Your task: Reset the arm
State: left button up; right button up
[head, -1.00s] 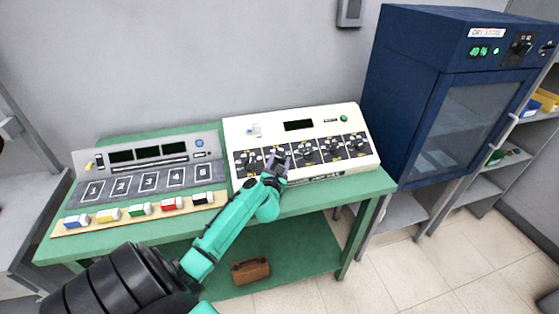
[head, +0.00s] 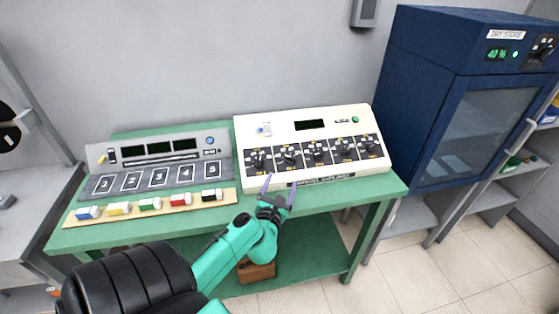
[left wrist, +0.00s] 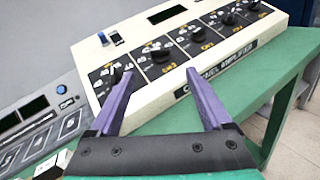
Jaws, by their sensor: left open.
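My left gripper (head: 278,188) is open and empty in the head view, just in front of the lower front edge of the white console (head: 285,126). In the left wrist view its two purple fingers (left wrist: 160,90) are spread wide, with nothing between them but the console's front and the green table top. The console has a row of several black knobs on dark panels, which also show in the left wrist view (left wrist: 161,56). A small display and a green button sit above them. My right gripper is not in view.
On the green table (head: 340,195), a grey panel (head: 165,150) with numbered squares stands left of the console. A strip (head: 150,208) of coloured blocks lies before it. A brown case (head: 256,271) rests on the lower shelf. A blue dry-store cabinet (head: 450,90) stands at right.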

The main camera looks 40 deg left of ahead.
pick_arm(q)
jog(key=shift+v, duration=1.1)
